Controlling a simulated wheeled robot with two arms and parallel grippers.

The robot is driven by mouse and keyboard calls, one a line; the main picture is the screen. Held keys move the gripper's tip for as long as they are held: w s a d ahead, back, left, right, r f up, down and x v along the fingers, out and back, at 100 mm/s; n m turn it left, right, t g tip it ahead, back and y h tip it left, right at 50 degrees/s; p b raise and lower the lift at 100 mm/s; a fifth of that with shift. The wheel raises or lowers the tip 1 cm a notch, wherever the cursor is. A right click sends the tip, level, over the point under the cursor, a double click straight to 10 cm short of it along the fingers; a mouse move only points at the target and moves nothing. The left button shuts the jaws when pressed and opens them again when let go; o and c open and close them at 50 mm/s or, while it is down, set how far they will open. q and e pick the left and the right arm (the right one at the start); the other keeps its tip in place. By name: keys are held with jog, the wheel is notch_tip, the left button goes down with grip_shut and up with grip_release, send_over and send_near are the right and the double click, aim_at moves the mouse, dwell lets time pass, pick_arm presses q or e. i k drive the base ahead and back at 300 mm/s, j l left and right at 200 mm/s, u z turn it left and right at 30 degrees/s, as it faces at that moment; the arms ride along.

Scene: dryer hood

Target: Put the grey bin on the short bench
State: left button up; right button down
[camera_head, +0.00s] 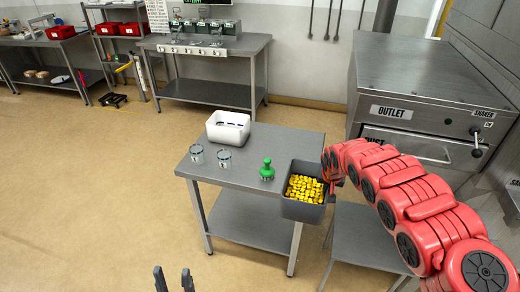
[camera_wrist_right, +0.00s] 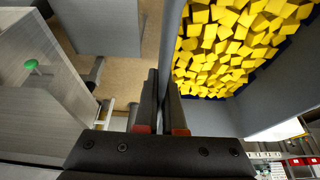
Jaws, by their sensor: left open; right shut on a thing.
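The grey bin (camera_head: 303,211), filled with yellow pieces (camera_head: 305,188), is at the right edge of the taller grey table. My right gripper (camera_wrist_right: 165,105) is shut on the bin's wall; in the head view it is at the bin's right side, mostly hidden by my red arm. The bin looks upright, partly over the gap beside the table; I cannot tell if it touches the table. A lower grey bench (camera_head: 368,237), probably the short bench, stands just right of and below the bin, its visible top bare. My left gripper (camera_head: 174,281) is open and empty at the bottom edge.
The taller table (camera_head: 225,178) bears a white tub (camera_head: 228,127), two glass beakers (camera_head: 210,157) and a green-handled thing (camera_head: 266,170). A metal oven-like unit (camera_head: 420,90) marked OUTLET stands behind the lower bench. Floor at left is clear.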

aim_at(288, 147)
jog(key=i+j, duration=0.15)
jog(key=i, duration=0.6)
jog(key=i+j, duration=0.1)
jog(key=i, duration=0.6)
